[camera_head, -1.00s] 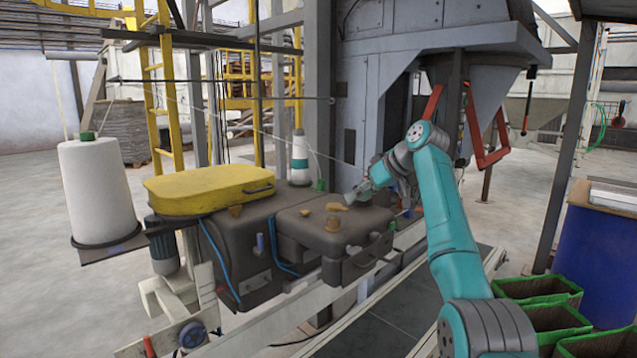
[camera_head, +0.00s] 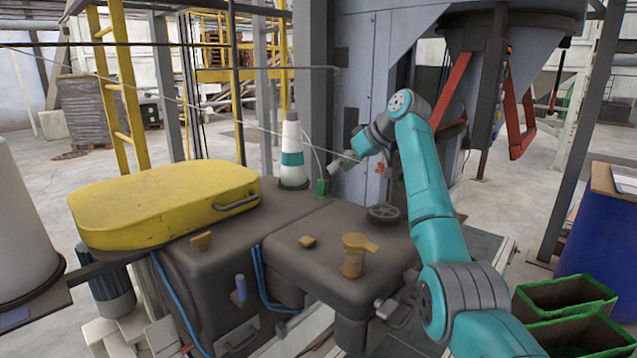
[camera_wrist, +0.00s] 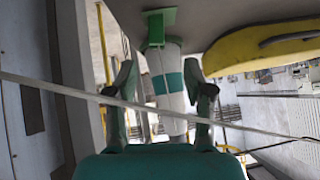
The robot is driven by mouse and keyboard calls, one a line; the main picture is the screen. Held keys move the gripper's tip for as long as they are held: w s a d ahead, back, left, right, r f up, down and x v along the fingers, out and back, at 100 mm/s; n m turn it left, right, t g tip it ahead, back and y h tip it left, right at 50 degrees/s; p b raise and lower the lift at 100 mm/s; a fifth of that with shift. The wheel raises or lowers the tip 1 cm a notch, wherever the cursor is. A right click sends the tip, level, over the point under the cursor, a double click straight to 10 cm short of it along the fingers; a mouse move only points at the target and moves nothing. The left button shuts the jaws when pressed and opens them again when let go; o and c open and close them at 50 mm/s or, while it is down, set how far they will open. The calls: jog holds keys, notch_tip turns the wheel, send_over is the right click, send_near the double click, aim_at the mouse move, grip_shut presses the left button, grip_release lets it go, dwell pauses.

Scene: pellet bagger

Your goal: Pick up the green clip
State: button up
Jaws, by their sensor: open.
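The green clip (camera_head: 322,187) stands on the dark machine top, beside the base of the white thread cone with a teal band (camera_head: 291,150). In the wrist view the clip (camera_wrist: 158,27) is at the top centre, in front of the cone (camera_wrist: 168,82). The clip lies beyond my fingertips and between their lines. My gripper (camera_head: 334,168) is just right of and above the clip in the head view. In the wrist view my gripper (camera_wrist: 158,82) has its two fingers spread, with nothing held between them.
A yellow cover (camera_head: 165,203) lies left of the cone. A black handwheel (camera_head: 383,213) and a tan knob (camera_head: 353,255) are on the near machine top. A pale thread (camera_wrist: 70,92) crosses the wrist view in front of my fingers. Green-edged bags (camera_head: 565,300) stand at right.

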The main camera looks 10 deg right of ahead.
aim_at(326, 181)
jog(key=x, duration=0.4)
jog(key=shift+w+a+f, duration=0.15)
jog(key=shift+f, duration=0.05)
jog(key=shift+d+x, duration=0.1)
jog(key=shift+x, duration=1.4)
jog(key=shift+d+x, duration=0.15)
jog(key=shift+x, duration=1.3)
jog(key=shift+w+f, duration=0.1)
grip_shut()
